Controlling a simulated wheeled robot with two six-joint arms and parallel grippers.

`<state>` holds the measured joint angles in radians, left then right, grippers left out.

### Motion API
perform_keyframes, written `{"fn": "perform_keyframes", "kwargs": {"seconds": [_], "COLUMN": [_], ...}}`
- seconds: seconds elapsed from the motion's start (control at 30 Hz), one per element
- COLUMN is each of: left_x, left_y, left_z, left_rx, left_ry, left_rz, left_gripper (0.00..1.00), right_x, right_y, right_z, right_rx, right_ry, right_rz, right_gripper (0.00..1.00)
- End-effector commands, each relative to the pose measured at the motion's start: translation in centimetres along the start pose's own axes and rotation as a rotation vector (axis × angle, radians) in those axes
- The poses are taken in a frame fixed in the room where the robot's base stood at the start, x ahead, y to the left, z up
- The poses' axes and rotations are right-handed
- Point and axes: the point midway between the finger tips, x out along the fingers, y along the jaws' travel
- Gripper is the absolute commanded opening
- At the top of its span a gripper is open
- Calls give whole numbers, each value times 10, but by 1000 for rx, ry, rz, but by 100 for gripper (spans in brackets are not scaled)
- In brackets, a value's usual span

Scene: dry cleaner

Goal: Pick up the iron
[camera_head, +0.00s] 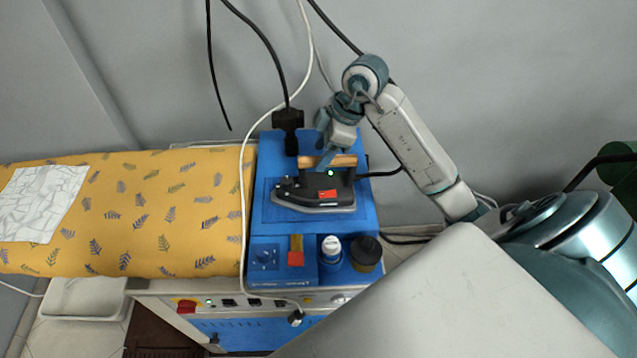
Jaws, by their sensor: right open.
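The iron (313,192) has a dark body with a red label and a light wooden handle (340,161). It lies flat on the blue top of the steam station (262,225), its tip pointing left. My right gripper (327,160) comes down from the arm above and behind, with its fingers at the iron's handle. The gripper is open; part of the handle is hidden behind the fingers, and I cannot tell whether they touch it. My left gripper is not in view.
A yellow leaf-patterned ironing board (150,205) with a folded cloth (40,203) adjoins on the left. A white cable (245,180) crosses the station's left edge. A grey wall is behind.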

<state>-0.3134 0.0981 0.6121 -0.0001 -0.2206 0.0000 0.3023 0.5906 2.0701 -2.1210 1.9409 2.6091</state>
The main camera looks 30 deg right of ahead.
Motion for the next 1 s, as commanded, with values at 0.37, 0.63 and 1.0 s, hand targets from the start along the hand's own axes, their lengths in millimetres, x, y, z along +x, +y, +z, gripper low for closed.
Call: {"fn": "perform_keyframes", "kwargs": {"seconds": [0.37, 0.63, 1.0], "left_x": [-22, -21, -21], "left_y": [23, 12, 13], "left_z": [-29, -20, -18], "left_rx": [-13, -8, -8], "left_ry": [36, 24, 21], "left_rz": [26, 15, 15], "left_gripper": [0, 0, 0], "right_x": [47, 52, 51], "right_y": [0, 1, 1], "right_z": [2, 3, 2], "right_rx": [0, -1, -2], "right_ry": [2, 0, 1], "right_rz": [-3, 0, 0], "right_gripper": [50, 50, 0]}}
